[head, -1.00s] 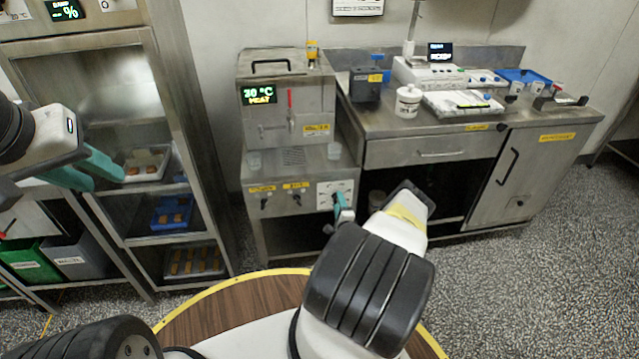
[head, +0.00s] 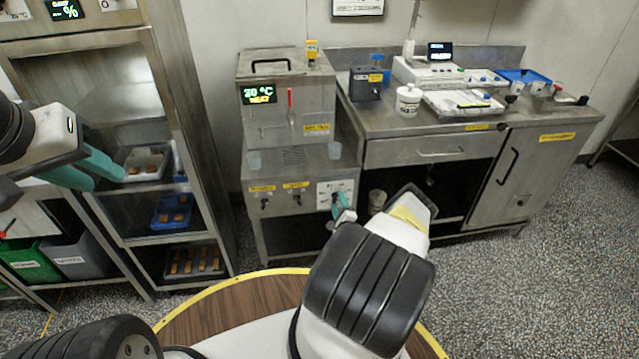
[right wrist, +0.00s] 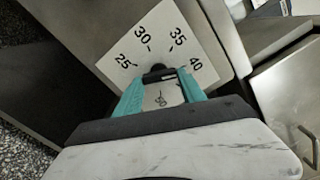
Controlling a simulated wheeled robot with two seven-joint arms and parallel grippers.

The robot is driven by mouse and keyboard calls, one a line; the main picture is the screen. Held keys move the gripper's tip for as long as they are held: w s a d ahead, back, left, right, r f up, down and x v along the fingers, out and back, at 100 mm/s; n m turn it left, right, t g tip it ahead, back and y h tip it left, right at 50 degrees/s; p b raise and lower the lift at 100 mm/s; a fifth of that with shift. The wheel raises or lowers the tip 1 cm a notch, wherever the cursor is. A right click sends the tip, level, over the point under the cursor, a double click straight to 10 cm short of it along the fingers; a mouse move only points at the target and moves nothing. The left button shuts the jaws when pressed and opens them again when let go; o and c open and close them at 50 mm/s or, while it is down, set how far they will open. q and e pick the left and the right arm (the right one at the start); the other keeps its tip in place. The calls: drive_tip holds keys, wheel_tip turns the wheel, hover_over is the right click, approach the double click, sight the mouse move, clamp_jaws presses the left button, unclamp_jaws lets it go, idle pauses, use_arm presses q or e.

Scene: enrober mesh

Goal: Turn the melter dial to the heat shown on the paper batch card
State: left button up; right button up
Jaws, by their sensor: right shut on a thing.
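The steel melter (head: 285,115) stands left of the bench, with a lit display (head: 259,95) showing a temperature in °C and HEAT; its digits are hard to read for certain. On its lower front is a white dial plate (head: 325,187). My right gripper (right wrist: 158,82) is shut on the dark dial knob (right wrist: 157,69), and the plate (right wrist: 128,47) shows 25, 30, 35 and 40 around it. The knob's pointer is not clear. My left gripper (head: 97,172) is open and empty by the rack.
Two other small knobs (head: 264,203) sit left of the dial plate. The bench (head: 400,125) holds a white jar (head: 408,101), a scale (head: 428,73) and a blue tray (head: 524,77). A steel rack (head: 190,130) with trays stands at left.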

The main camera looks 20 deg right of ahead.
drive_tip(key=o, duration=1.4)
drive_tip(key=shift+c, duration=0.2)
drive_tip(key=v, duration=0.8)
